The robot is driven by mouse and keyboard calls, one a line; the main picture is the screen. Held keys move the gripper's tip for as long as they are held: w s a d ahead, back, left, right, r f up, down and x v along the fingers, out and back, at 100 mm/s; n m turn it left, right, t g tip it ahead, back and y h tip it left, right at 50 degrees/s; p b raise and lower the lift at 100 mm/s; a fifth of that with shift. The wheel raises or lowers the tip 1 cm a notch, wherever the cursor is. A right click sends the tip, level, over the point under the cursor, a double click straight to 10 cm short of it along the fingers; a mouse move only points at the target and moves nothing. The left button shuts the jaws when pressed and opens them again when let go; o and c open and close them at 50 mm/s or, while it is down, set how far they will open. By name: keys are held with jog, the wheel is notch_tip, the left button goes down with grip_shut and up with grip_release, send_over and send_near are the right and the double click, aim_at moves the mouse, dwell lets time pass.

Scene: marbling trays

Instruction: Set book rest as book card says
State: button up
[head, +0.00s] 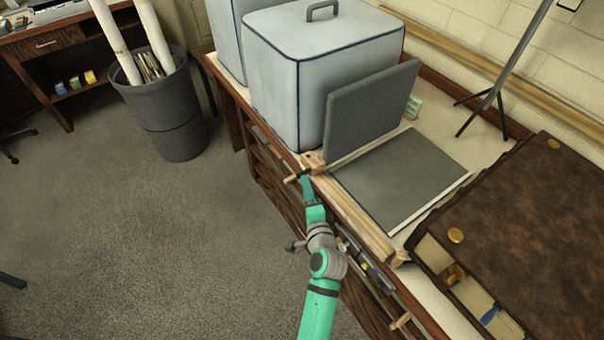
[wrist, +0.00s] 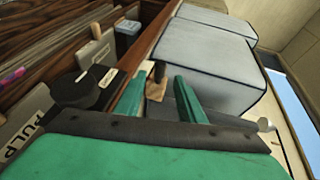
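The book rest has an upright grey board (head: 370,112) and a flat grey board (head: 400,178) lying in front of it, with a wooden rail (head: 362,222) along the near side. A small wooden block with a peg (head: 312,161) sits at the rail's far end. My gripper (head: 307,184) is right at this block. In the wrist view the two green fingers (wrist: 158,84) stand apart, with the wooden block and its dark-tipped peg (wrist: 156,88) between or just beyond their tips; contact cannot be told. I cannot make out a book card with readable text.
Pale covered boxes (head: 322,75) stand behind the rest. A brown chest (head: 530,215) stands to its right, and a dark stand (head: 490,98) at the back. Open drawers with labelled items (wrist: 30,120) lie below the counter edge.

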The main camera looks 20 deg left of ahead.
aim_at(302, 174)
jog(key=x, duration=0.7)
jog(key=shift+w+a+f, duration=0.1)
jog(key=shift+w, duration=0.15)
grip_shut()
